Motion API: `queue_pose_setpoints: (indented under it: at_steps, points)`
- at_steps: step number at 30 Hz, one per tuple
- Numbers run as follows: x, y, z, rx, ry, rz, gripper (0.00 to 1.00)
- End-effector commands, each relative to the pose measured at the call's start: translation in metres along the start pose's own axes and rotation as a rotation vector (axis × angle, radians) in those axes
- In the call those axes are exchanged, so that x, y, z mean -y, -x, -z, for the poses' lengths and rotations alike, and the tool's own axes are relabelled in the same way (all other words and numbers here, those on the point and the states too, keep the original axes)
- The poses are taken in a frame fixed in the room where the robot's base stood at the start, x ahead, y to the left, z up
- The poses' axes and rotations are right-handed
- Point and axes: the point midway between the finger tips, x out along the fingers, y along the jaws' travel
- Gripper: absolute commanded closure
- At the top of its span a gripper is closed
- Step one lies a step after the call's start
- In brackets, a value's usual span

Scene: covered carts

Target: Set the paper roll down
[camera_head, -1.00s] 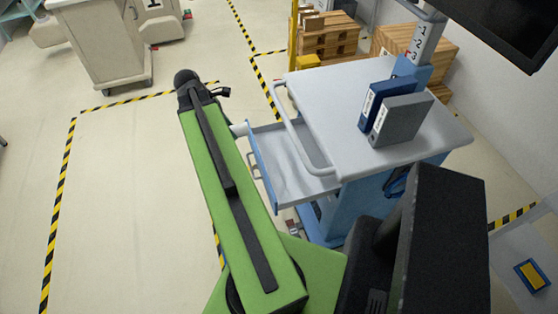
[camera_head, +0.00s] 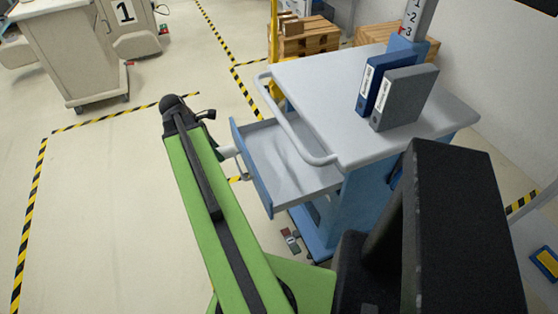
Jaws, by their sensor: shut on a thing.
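My green arm rises from the bottom middle to its dark upper joint on the left. My gripper is hidden behind this arm, and no fingertips show. I cannot make out the paper roll. A small pale piece shows at the arm's right edge, close to the drawer front; I cannot tell whether it is the roll or part of my arm. The blue and grey cart (camera_head: 310,85) stands right of the arm. Its drawer (camera_head: 285,165) is pulled out towards the arm, and the visible part of its inside looks empty.
A blue binder (camera_head: 370,82) and a grey binder (camera_head: 405,98) stand on the cart top, which is clear at its left. A beige cart (camera_head: 65,60) stands at the far left. Wooden pallets (camera_head: 305,40) lie behind. The floor left of my arm is clear inside striped tape.

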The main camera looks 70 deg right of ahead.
Motion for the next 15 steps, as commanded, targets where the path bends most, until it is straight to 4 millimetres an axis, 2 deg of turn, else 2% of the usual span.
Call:
queue_pose_setpoints:
  at_steps: [1, 6, 15]
  points:
    - [0.001, -0.006, -0.015, 0.0, -0.006, 0.002, 1.0]
    - [0.001, -0.027, -0.065, 0.0, -0.007, 0.002, 1.0]
    - [0.001, -0.058, -0.14, 0.0, -0.006, 0.002, 1.0]
